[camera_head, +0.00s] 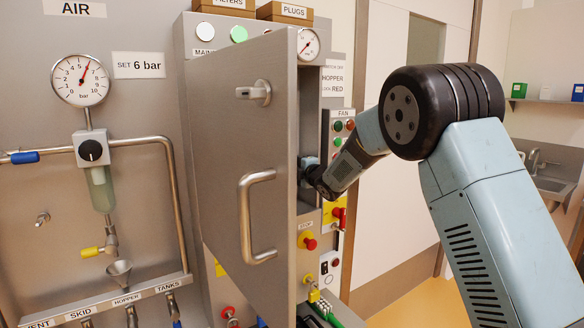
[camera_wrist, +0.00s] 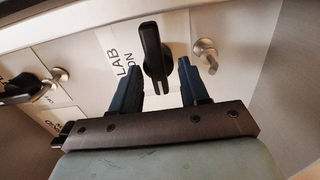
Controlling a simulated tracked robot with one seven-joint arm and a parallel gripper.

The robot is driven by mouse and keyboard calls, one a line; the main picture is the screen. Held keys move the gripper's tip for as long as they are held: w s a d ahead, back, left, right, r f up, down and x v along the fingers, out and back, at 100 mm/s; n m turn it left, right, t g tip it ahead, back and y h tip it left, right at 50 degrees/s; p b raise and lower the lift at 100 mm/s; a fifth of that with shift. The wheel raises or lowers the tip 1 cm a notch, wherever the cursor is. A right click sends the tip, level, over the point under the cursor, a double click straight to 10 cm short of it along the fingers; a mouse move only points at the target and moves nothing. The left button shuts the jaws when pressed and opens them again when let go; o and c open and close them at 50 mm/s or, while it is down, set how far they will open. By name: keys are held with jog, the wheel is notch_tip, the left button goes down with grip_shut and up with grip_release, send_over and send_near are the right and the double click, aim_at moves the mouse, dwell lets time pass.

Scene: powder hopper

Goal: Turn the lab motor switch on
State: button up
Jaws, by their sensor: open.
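In the wrist view, a black lever-like switch handle (camera_wrist: 153,48) stands on a pale panel beside a label reading "LAB" with "ON" partly visible. My gripper (camera_wrist: 158,70) is open, with one blue finger on each side of the handle's near end. Gaps show between the fingers and the handle, so I see no contact. In the head view, my gripper (camera_head: 309,164) reaches into the cabinet behind the open door and is mostly hidden. The switch itself is hidden there.
A second black handle (camera_wrist: 18,88) and a metal knob (camera_wrist: 206,55) sit either side on the panel. The open steel door (camera_head: 222,150) stands close left of my gripper. A fan button panel (camera_head: 338,128) and a red stop button (camera_head: 309,242) are nearby.

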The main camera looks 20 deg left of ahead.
jog(key=shift+c, duration=0.4)
grip_shut()
jog(key=m, duration=1.7)
jog(key=shift+d+f+m, duration=0.15)
jog(key=shift+f+m, duration=0.1)
jog(key=shift+m, duration=0.45)
dwell(0.4)
